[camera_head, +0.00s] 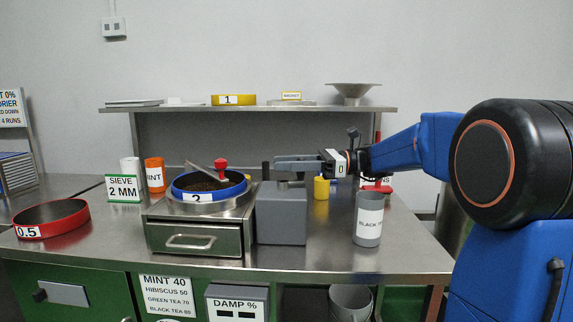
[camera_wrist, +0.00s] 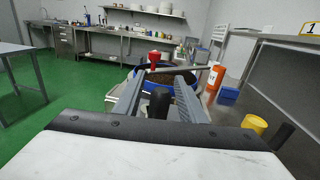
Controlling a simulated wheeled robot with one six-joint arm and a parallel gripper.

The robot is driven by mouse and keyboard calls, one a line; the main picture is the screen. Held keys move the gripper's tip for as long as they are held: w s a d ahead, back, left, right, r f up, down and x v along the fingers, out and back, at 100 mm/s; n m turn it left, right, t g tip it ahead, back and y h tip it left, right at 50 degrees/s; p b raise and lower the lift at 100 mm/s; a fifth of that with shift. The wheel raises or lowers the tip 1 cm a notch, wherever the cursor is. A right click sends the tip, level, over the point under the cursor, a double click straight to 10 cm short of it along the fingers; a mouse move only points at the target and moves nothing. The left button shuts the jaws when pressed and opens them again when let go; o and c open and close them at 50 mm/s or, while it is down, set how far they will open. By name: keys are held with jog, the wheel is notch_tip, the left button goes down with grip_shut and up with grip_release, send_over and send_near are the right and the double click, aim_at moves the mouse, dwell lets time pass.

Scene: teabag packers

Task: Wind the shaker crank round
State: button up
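The shaker is a steel box with a drawer (camera_head: 194,239) and a grey housing (camera_head: 281,216) at its right side. A blue sieve (camera_head: 207,191) marked 2, holding dark tea, sits on top. My gripper (camera_head: 278,163) reaches in from the right, level above the housing. In the wrist view my gripper (camera_wrist: 160,82) is open, with the black handle (camera_wrist: 158,104) standing between the fingers and gaps visible on both sides.
A red sieve (camera_head: 52,218) stands left. An orange cup (camera_head: 155,175) is behind. A shelf (camera_head: 260,108) spans the back.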

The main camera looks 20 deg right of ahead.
grip_shut()
jog(key=shift+m+t, duration=0.3)
jog(key=shift+t, duration=0.1)
jog(key=m+t+h, duration=0.1)
jog(key=t, duration=0.1)
jog(key=m+t+h, duration=0.1)
jog(key=m+t, duration=0.1)
jog(key=s+m+t+h, duration=0.1)
jog(key=m+t, duration=0.1)
jog(key=t, duration=0.1)
jog(key=shift+h, duration=0.3)
jog(key=m+t+h, duration=0.5)
jog(key=h, duration=0.1)
jog(key=shift+s, duration=0.15)
jog(key=shift+m+t+h, duration=0.3)
jog(key=shift+m+h, duration=0.2)
jog(key=shift+h, duration=0.2)
